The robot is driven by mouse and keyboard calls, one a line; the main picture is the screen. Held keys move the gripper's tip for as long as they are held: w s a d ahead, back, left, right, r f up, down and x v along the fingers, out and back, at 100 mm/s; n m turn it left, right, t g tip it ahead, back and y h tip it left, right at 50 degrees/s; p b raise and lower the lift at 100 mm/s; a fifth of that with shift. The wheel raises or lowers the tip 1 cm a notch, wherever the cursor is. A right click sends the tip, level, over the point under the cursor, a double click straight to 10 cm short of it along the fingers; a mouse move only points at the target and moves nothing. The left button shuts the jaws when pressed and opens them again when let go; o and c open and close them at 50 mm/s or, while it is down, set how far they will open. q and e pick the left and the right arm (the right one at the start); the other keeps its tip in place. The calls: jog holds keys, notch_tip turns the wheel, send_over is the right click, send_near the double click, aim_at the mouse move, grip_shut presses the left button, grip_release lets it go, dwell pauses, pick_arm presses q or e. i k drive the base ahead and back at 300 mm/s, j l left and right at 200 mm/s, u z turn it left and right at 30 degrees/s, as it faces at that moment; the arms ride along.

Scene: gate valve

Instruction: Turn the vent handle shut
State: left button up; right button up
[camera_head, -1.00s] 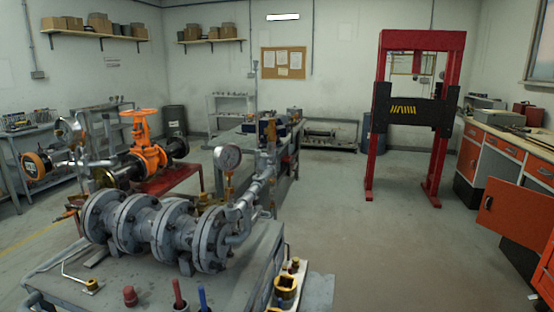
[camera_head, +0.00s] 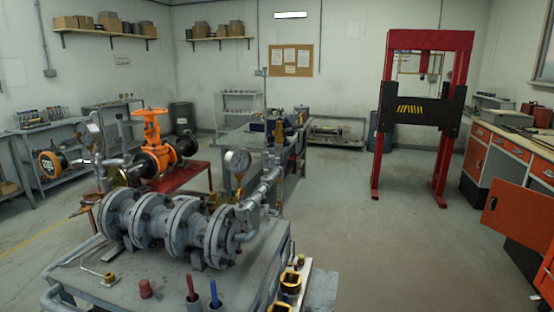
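No part is clearly marked as the vent handle, so I cannot tell which it is or how it is turned. A grey flanged pipe assembly (camera_head: 172,224) lies across a grey metal bench. A round pressure gauge (camera_head: 237,161) stands at its right end, with a small brass fitting (camera_head: 239,188) below it. A thin bent metal rod (camera_head: 88,263) with a brass end lies on the bench at the front left. Behind, an orange gate valve (camera_head: 152,150) with a handwheel on top stands over a red table. Neither of my grippers is in view.
The grey bench (camera_head: 236,287) fills the lower left and holds a red cap (camera_head: 146,289) and upright red and blue tools. A red press frame (camera_head: 376,165) stands at the back right. Orange cabinets (camera_head: 498,148) line the right wall. The floor (camera_head: 375,235) between is clear.

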aim_at(282, 158)
jog(key=i+l+u, duration=0.15)
jog(key=u, duration=0.95)
jog(key=i+l+u, duration=0.1)
jog(key=l+u, duration=1)
jog(key=l, duration=0.6)
jog(key=l+u, duration=0.1)
jog(key=l, duration=0.5)
jog(key=k+l+u, duration=0.1)
jog(key=l, duration=0.55)
jog(key=k+l+u, duration=0.1)
jog(key=l, duration=0.5)
jog(key=k+l, duration=0.1)
jog(key=l, duration=0.85)
jog(key=k+l, duration=0.15)
jog(key=l, duration=0.85)
jog(key=k+u, duration=0.05)
